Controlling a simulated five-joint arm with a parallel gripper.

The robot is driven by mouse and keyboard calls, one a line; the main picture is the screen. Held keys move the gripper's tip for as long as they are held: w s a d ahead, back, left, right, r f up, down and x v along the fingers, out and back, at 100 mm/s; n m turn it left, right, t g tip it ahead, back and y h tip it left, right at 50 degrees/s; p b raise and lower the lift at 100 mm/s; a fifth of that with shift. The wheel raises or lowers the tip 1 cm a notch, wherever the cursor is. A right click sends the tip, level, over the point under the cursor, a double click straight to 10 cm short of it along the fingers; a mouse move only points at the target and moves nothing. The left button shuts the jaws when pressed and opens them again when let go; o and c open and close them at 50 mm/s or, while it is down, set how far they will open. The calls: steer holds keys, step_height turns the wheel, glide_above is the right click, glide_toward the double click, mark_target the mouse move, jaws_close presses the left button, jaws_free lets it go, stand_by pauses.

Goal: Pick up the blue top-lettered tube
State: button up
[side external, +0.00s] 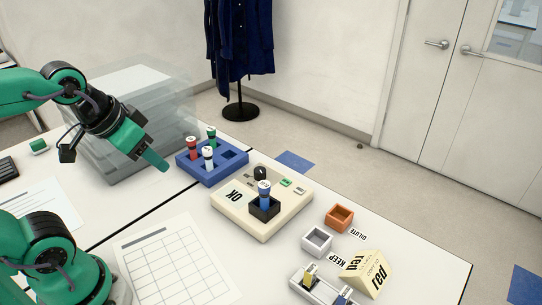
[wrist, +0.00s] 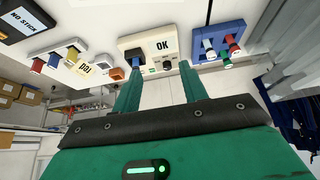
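A blue-capped tube (side external: 264,190) stands upright in a black holder on the cream OK device; it also shows in the wrist view (wrist: 138,58). A mark is on its cap, but I cannot read it. Another blue tube (side external: 344,294) is in the white rack at the bottom edge, also seen in the wrist view (wrist: 53,60). My gripper (side external: 157,163) is in the air left of the blue rack, well away from both blue tubes. In the wrist view its two green fingers (wrist: 160,70) are apart with nothing between them.
The blue rack (side external: 228,172) holds red, white and green-capped tubes. The cream device (side external: 236,212) has a black knob. An orange box (side external: 340,217), a white box (side external: 317,239) and a wedge sign (side external: 366,273) stand to the right. A clear box (side external: 168,90) is behind my arm. Paper sheets lie in front.

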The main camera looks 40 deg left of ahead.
steer(key=shift+o, duration=0.6)
steer(key=shift+w, duration=0.1)
steer(key=n+g, duration=0.3)
steer(key=g, duration=0.3)
glide_above(265, 185)
step_height(265, 185, down, 8)
steer(key=shift+a+f, duration=0.1)
steer(key=shift+a, duration=0.05)
steer(key=shift+f, duration=0.2)
steer(key=shift+f, duration=0.1)
steer(key=shift+f, duration=1.2)
steer(key=shift+f, duration=0.15)
